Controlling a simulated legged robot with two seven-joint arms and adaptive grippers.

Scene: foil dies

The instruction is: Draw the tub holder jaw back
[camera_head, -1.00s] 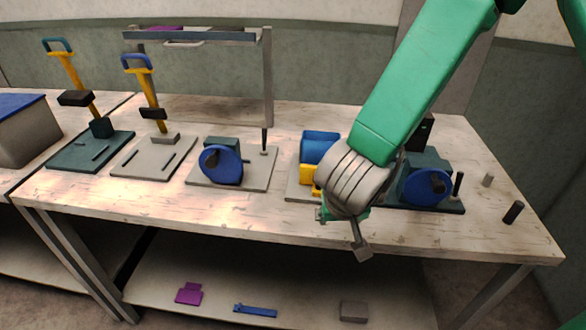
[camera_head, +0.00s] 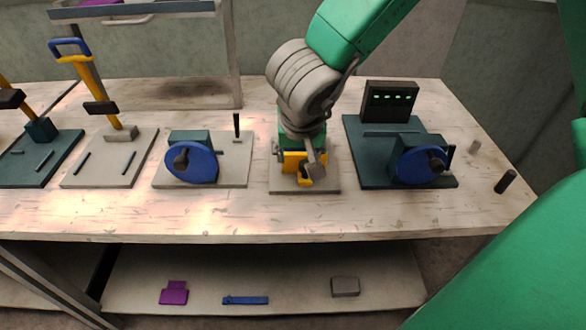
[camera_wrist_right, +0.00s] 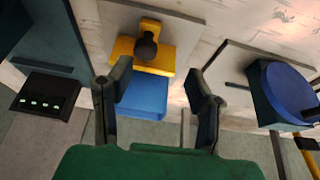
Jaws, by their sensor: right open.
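The tub holder stands in the middle of the bench on a pale base plate (camera_head: 288,188). Its yellow jaw (camera_head: 292,163) shows below my right gripper (camera_head: 304,160), which hides much of the holder in the head view. In the right wrist view, the yellow jaw (camera_wrist_right: 165,56) carries a dark round knob (camera_wrist_right: 146,46) and sits against the blue tub (camera_wrist_right: 143,97). My right gripper (camera_wrist_right: 158,88) is open there, its fingers on either side of the tub and short of the knob in the picture. I cannot tell whether they touch anything. My left gripper is out of view.
A dark green fixture with a blue wheel (camera_head: 420,166) and a lit panel (camera_head: 389,101) stands to the right. Another blue-wheel fixture (camera_head: 191,162) is to the left, with yellow-handled levers (camera_head: 88,84) beyond.

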